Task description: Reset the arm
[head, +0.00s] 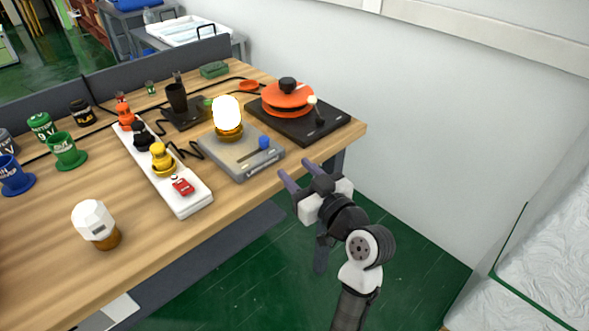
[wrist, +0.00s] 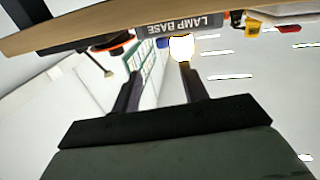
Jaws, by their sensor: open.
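My gripper (head: 298,177) is open and empty in the head view, in the air just off the table's right front edge. Its two fingers point toward the table, near the grey lamp base (head: 236,160). In the wrist view the fingers (wrist: 158,92) stand apart with nothing between them. The lamp base, with its label, also shows in the wrist view (wrist: 183,25). A glowing bulb (head: 227,112) stands upright in the lamp base. It appears beyond the fingers in the wrist view (wrist: 181,48).
A black hot plate (head: 330,125) with an orange pan (head: 287,103) sits at the table's right end. A white power strip (head: 184,206) with plugs lies mid-table. The floor in front is clear; a white wall rises at right.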

